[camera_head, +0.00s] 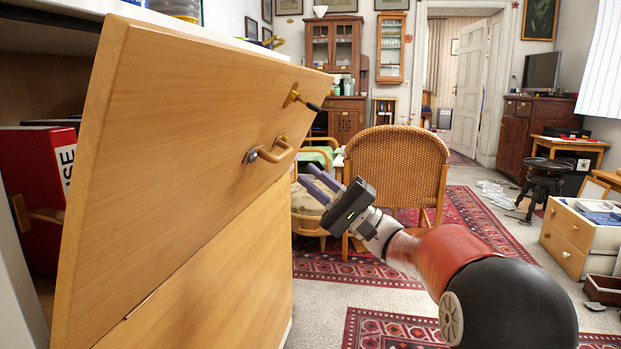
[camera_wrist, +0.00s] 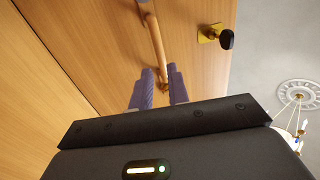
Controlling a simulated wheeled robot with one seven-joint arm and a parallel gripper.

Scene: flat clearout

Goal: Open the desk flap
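The desk flap (camera_head: 190,130) is a light wood panel. It is tilted partly out from the cabinet at its top, with a gap showing the inside. Its bow-shaped wooden handle (camera_head: 272,152) is on its outer face, and also shows in the wrist view (camera_wrist: 155,42). A key with a dark head (camera_head: 303,99) sticks out of the lock above the handle. My gripper (camera_head: 309,176) is just right of the handle in the head view, its purple fingers open and pointing at it. In the wrist view the handle's near end appears between the fingertips (camera_wrist: 163,84); the fingers seem clear of it.
A red binder (camera_head: 38,190) stands inside the cabinet behind the flap. A lower wood front (camera_head: 215,280) is below the flap. A wicker-backed chair (camera_head: 396,165) stands close behind my arm. Patterned rugs (camera_head: 480,222) cover the floor; a small drawer unit (camera_head: 575,235) is at right.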

